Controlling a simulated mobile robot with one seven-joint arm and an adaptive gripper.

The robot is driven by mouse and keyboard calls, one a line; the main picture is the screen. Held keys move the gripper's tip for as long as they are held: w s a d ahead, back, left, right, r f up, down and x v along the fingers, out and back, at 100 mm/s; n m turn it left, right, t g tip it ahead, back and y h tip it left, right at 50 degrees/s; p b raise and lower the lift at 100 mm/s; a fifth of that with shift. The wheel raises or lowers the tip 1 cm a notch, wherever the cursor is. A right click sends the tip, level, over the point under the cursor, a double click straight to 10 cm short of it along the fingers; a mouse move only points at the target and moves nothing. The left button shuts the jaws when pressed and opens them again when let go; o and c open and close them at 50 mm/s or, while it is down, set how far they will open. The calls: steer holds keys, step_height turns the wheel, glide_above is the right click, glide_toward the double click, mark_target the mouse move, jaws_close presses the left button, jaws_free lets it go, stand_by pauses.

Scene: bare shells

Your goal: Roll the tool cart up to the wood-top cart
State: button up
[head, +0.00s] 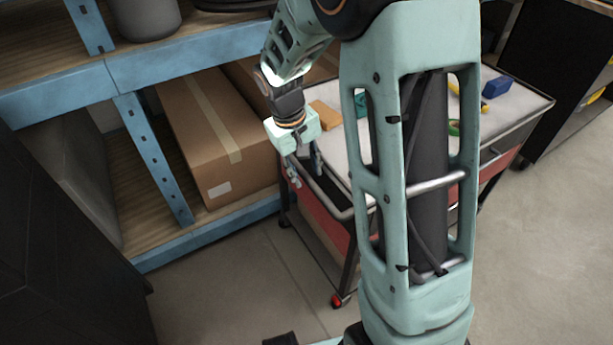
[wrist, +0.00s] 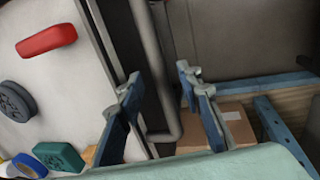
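The tool cart (head: 336,216) has a pale top, red sides and a dark frame on casters. It stands behind my arm in the head view, partly hidden by it. My gripper (head: 306,176) is at the cart's near left end, pointing down. In the wrist view its two fingers (wrist: 160,76) are apart. The cart's grey tube handle (wrist: 151,55) runs between them, with gaps visible beside it. A black unit with a tan top edge (head: 592,5) is at the upper right of the head view; I cannot tell whether it is the wood-top cart.
A blue-framed shelf (head: 65,88) holding cardboard boxes (head: 216,132) stands close at the left. An orange block (head: 325,117), a blue block (head: 497,87) and other small items lie on the cart top. Concrete floor (head: 555,230) is clear at the right.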

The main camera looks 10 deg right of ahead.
steer(key=shift+d+f, duration=0.15)
steer(key=shift+f, duration=0.55)
jaws_close()
